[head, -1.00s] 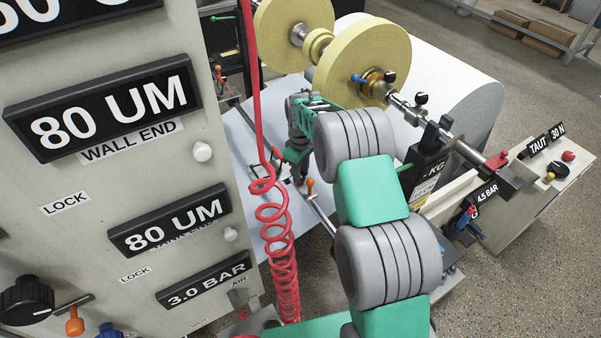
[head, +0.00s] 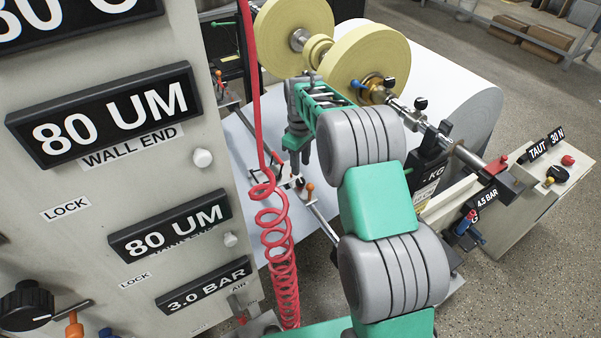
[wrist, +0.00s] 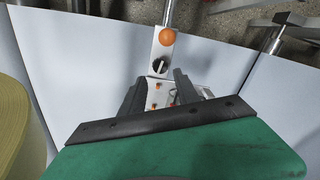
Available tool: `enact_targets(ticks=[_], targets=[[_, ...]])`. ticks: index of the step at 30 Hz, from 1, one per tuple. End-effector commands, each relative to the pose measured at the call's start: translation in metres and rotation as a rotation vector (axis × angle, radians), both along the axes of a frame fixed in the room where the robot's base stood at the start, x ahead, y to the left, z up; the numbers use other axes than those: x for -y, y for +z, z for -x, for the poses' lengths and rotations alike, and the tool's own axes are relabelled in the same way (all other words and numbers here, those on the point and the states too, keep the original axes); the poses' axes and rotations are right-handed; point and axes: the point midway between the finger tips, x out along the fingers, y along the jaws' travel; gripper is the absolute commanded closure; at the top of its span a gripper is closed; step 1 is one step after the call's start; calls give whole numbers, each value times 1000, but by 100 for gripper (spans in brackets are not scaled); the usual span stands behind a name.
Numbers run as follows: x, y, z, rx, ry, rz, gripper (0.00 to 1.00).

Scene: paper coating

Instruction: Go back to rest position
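My gripper (head: 299,168) hangs at the end of my green and grey arm, pointing down over the white paper web, near the orange-knobbed lever. In the wrist view its two dark fingers (wrist: 158,84) stand apart with nothing held between them. Between and below the fingers is a pale plate with small orange parts, partly hidden by the gripper. The white paper (wrist: 80,45) spreads on both sides.
A grey control panel (head: 170,190) with "80 UM" and "3.0 BAR" signs fills the left. A coiled red air hose (head: 278,245) hangs close beside my arm. Yellow rolls (head: 365,62) on a shaft and a large white paper roll (head: 465,85) stand behind. Open floor (head: 540,280) lies right.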

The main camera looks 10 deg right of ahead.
Motion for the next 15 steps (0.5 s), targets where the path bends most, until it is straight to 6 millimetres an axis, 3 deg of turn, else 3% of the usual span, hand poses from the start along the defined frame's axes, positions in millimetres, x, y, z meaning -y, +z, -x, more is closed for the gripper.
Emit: enact_targets(ticks=[3,15], targets=[[0,10,0,1,0,0,62],[0,15,1,3,-5,0,62]])
